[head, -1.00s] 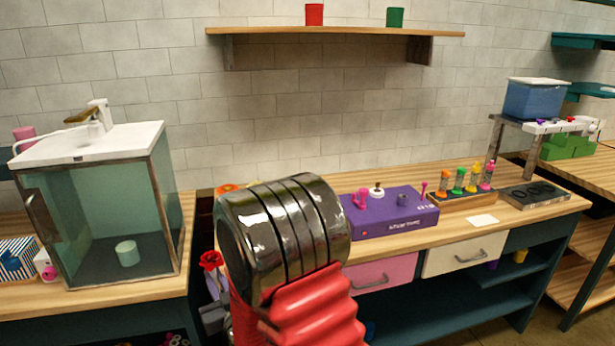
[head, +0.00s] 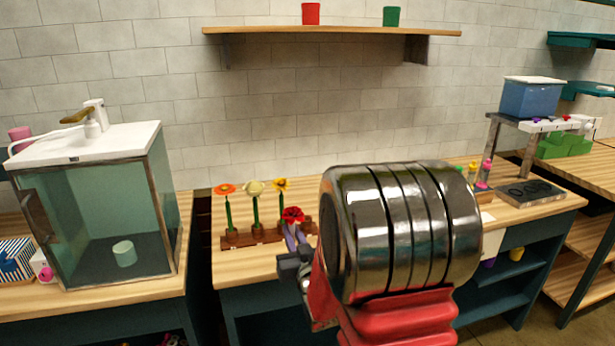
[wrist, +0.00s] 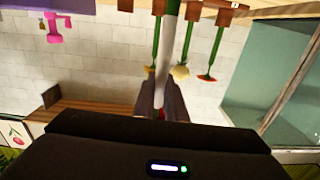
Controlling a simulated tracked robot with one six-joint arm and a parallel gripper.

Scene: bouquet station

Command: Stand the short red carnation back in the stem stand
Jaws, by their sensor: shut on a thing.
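The short red carnation (head: 292,214) is held in my gripper (head: 295,236), its bloom just above the fingertips in the head view. In the wrist view, which is upside down, a pale stem (wrist: 168,45) runs between the fingers (wrist: 163,98), with a bit of red there. The brown stem stand (head: 240,241) is on the wooden counter behind my gripper. It holds an orange flower (head: 225,188), a cream flower (head: 255,187) and a yellow flower (head: 281,184). The holder at its right end (head: 309,227) shows no flower. The carnation's lower stem is hidden in the head view.
A glass tank (head: 105,215) with a white top stands to the left, across a gap between counters. My arm hides the counter's middle right. A dark tray (head: 528,193) and a blue bin (head: 532,98) on a raised rack are at the far right.

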